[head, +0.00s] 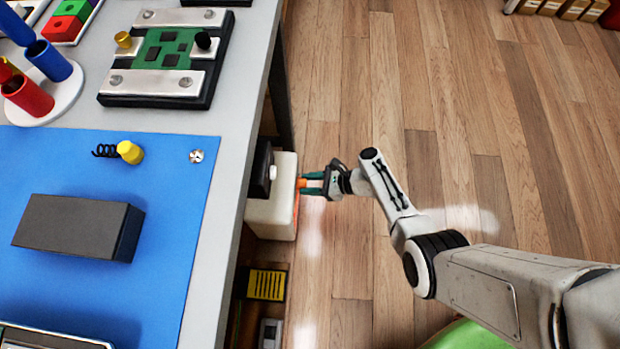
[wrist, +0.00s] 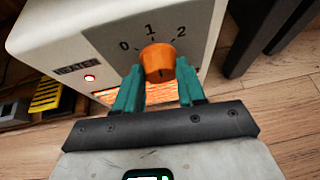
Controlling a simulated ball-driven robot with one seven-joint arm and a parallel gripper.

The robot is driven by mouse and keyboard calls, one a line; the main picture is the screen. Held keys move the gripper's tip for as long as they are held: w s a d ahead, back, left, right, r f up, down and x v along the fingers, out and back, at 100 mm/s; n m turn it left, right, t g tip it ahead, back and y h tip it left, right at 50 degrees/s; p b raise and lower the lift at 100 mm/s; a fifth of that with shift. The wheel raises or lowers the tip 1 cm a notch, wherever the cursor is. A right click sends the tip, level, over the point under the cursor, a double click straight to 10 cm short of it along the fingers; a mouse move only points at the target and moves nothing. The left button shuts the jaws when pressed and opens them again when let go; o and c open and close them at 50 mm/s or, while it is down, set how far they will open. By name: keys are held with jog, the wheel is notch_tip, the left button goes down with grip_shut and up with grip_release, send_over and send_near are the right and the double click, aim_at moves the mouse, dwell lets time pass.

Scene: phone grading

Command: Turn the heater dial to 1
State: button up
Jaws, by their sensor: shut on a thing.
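The heater (head: 272,215) is a white box on the floor beside the workbench; it also fills the upper left of the wrist view (wrist: 45,35). Its orange dial (wrist: 158,60) sits on a grey panel marked 0, 1 and 2, with 1 above the dial. A small dark mark shows low on the dial's face; I cannot tell which number the dial is set to. My gripper (wrist: 159,82) has its teal fingers shut on the dial, one on each side. In the head view my gripper (head: 306,184) reaches the heater's right side, with a little orange showing between the fingertips.
A black-and-yellow item (head: 265,285) lies nearby.

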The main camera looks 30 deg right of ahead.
jog(key=o, duration=1)
jog(key=shift+o, duration=0.2)
jog(key=p+v, duration=0.4)
jog(key=v, duration=0.6)
jog(key=shift+s+d+p, duration=0.3)
jog(key=shift+p, duration=0.05)
jog(key=shift+r, duration=0.1)
